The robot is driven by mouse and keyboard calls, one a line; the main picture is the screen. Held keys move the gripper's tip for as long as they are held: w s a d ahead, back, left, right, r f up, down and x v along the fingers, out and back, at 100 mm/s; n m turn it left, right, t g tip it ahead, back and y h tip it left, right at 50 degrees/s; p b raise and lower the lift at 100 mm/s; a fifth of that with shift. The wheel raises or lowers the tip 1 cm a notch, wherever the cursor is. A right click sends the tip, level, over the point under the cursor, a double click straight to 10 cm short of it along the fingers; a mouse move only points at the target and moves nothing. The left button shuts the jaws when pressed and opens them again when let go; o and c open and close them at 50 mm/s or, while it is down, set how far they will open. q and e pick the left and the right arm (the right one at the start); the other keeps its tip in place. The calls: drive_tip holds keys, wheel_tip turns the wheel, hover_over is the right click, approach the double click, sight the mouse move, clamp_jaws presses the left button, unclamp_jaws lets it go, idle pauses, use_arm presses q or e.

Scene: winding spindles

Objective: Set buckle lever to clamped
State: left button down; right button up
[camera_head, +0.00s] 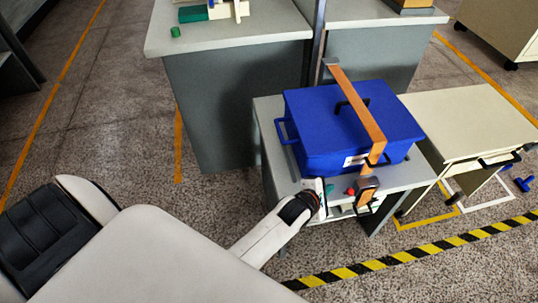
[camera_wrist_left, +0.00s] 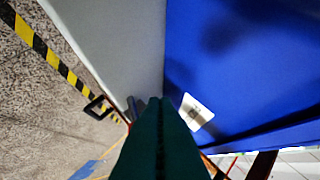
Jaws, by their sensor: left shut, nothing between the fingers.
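A blue case (camera_head: 335,128) sits on a grey table, with an orange strap (camera_head: 352,102) over its lid. The strap comes down the case's front beside a white label (camera_head: 355,160). An orange piece (camera_head: 367,185) shows lower, at the table's front edge, with a small red part (camera_head: 350,192) to its left. I cannot make out the buckle lever or its position. My left gripper (camera_head: 329,188) is in front of the case, left of the orange piece. In the left wrist view its dark green fingers (camera_wrist_left: 160,106) are together and empty, near the label (camera_wrist_left: 196,112). My right gripper is out of view.
The grey table (camera_head: 268,112) has little free room around the case. A cream cabinet (camera_head: 465,115) stands to its right. A larger grey bench (camera_head: 235,40) stands behind. Blue items (camera_head: 524,184) lie on the floor at far right, beyond yellow-black tape (camera_head: 430,250).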

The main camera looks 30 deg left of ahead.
use_arm(q)
drive_tip(key=s+a+f+m+g+p, duration=0.1)
drive_tip(key=s+a+f+m+g, duration=0.1)
drive_tip(key=s+f+m, duration=0.6)
drive_tip(key=s+a+f+m+g+p, duration=0.1)
drive_tip(key=s+a+f+m+g, duration=0.2)
drive_tip(key=s+f+m, duration=0.5)
drive_tip(key=s+f+g, duration=0.1)
drive_tip(key=s+f, duration=0.4)
drive_tip(key=f, duration=0.2)
drive_tip(key=shift+s+a+g+y, duration=0.2)
drive_tip(key=shift+s+g+y, duration=0.1)
drive_tip(key=shift+y, duration=0.1)
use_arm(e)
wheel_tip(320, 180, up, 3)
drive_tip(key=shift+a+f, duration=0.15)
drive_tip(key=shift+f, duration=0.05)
use_arm(q)
drive_tip(key=shift+f, duration=0.1)
